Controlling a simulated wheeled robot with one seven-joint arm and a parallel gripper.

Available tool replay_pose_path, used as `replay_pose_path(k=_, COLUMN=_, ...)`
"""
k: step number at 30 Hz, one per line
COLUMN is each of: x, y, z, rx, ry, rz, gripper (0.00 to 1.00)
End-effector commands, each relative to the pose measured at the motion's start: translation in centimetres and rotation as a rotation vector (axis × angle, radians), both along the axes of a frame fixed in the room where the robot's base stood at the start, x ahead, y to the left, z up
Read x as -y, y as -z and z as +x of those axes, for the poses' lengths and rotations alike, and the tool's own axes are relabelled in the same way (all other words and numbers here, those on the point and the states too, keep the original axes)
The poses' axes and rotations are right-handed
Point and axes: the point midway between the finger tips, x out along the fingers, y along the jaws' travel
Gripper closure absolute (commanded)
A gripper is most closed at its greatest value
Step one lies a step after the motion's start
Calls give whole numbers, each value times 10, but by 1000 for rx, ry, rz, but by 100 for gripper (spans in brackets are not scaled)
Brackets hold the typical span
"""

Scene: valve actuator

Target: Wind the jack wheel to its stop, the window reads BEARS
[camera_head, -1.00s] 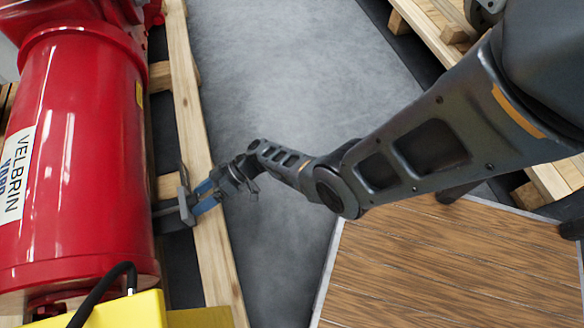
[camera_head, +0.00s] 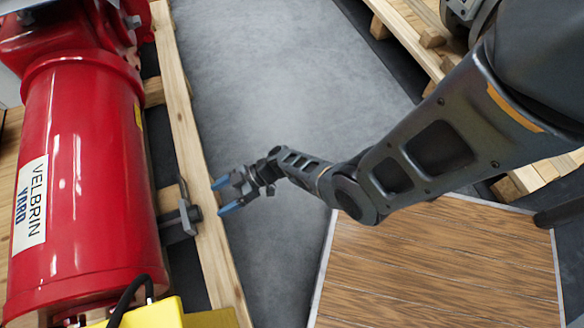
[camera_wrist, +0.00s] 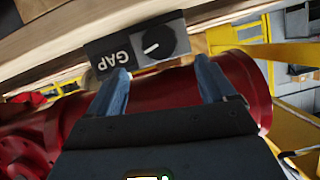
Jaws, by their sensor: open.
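The jack (camera_head: 178,224) is a small dark grey piece between the red cylinder and the wooden beam in the head view. In the wrist view its dark block carries a window (camera_wrist: 114,60) that reads GAP, upside down in the picture. Beside the window is a round black wheel (camera_wrist: 160,42) with a white pointer line. My gripper (camera_head: 218,198) has blue fingers and is open and empty, just right of the jack over the beam's edge. In the wrist view my gripper (camera_wrist: 160,70) has its fingers spread below the wheel, apart from it as far as I can tell.
The large red cylinder (camera_head: 80,150) lettered VELBRIN YARD lies along the left. A wooden beam (camera_head: 190,130) runs beside it. A yellow part (camera_head: 150,314) with a black cable is at bottom left. Grey floor (camera_head: 280,70) is clear; a wooden platform (camera_head: 440,270) is at lower right.

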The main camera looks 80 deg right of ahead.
Motion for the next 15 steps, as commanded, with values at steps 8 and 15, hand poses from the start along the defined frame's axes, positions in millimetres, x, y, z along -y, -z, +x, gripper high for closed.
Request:
replay_pose_path(k=8, x=7, y=0, z=-51, rx=-156, ry=20, rz=-78, gripper=16)
replay_pose_path(k=15, x=15, y=-4, z=-94, rx=-277, ry=60, rz=-156, gripper=16)
